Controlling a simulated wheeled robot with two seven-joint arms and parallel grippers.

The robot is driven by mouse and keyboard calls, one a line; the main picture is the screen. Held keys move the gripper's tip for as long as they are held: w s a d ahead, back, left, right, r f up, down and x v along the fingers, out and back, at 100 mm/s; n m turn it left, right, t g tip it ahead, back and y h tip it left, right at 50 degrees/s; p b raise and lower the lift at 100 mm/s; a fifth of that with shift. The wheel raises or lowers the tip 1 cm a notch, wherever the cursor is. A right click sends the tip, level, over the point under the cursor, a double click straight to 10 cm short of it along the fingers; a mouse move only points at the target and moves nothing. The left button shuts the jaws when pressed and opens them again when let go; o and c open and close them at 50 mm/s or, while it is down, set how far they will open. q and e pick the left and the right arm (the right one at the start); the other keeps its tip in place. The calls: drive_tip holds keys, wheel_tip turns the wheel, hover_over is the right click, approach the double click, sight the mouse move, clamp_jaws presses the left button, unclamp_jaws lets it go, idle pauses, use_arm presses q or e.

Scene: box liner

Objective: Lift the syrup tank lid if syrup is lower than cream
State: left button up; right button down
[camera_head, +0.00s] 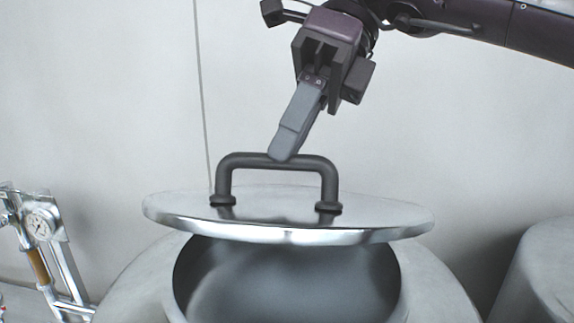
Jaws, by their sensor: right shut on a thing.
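A round shiny metal lid (380,217) with a dark arched handle (245,162) hangs level above the open mouth of a metal tank (135,287). My right gripper (287,150) reaches down from the upper right and is shut on the top bar of the handle. A gap shows between the lid and the tank rim at the front. The tank's inner wall looks grey and smooth; no liquid level can be seen. No label tells whether this is the syrup or the cream tank. My left gripper is not in view.
A second metal tank (545,270) stands at the right edge, partly cut off. A pressure gauge (41,225) on metal piping stands at the far left. A pale wall is behind. The space above the lid to the left is clear.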

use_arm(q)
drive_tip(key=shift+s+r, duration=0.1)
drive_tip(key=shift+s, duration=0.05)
use_arm(e)
drive_tip(key=w+r, duration=0.4)
drive_tip(key=r, duration=0.1)
drive_tip(key=shift+w, duration=0.15)
drive_tip(key=shift+d, duration=0.1)
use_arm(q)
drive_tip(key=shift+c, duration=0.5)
